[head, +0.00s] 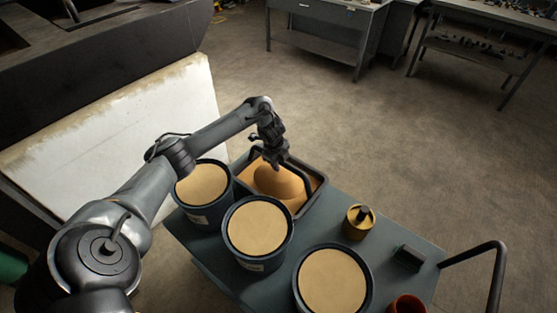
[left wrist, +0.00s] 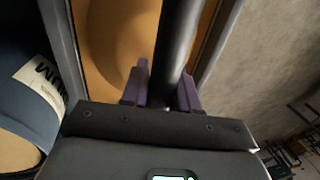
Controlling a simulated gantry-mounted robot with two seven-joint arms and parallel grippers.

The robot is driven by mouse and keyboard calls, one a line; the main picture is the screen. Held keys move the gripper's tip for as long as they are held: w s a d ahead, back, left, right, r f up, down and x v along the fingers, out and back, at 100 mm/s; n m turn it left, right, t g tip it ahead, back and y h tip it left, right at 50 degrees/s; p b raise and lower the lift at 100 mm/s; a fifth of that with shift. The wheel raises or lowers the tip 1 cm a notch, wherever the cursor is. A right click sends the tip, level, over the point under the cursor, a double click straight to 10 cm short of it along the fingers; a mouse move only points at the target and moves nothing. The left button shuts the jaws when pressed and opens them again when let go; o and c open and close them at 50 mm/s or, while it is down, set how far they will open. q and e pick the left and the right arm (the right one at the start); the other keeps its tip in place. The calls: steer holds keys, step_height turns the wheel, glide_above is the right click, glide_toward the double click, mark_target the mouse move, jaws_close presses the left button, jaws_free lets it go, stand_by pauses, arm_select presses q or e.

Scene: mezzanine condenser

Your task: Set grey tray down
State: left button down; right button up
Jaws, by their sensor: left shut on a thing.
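The grey tray (head: 318,196) is at the far end of the cart's dark top, behind the tubs. It holds a mound of tan material (head: 278,181) and has a dark bar handle over it. My left gripper (head: 273,163) is above the tray, shut on the handle. In the left wrist view the purple fingers (left wrist: 162,88) sit on both sides of the dark bar, with the tan fill below. I cannot tell whether the tray's underside touches the cart. My right gripper is not in view.
Three tubs of tan material, one at left (head: 202,184), one in the middle (head: 257,227) and one in front (head: 332,281), crowd the cart (head: 390,235). A brass-coloured weight (head: 358,222), a dark block (head: 409,257) and an orange cup (head: 407,304) stand to the right. A white panel (head: 120,135) is at left.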

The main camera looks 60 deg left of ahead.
arm_select(q)
steer(key=shift+w, duration=0.15)
steer(key=c, duration=1.2)
jaws_free()
steer(key=shift+f, duration=0.3)
steer(key=shift+c, duration=0.2)
steer(key=o, duration=0.4)
steer(key=shift+a+r, duration=0.15)
step_height(320, 180, up, 12)
steer(key=s+p, duration=0.2)
steer(key=p, duration=0.4)
steer(key=shift+s+d, duration=0.15)
steer(key=shift+d, duration=0.3)
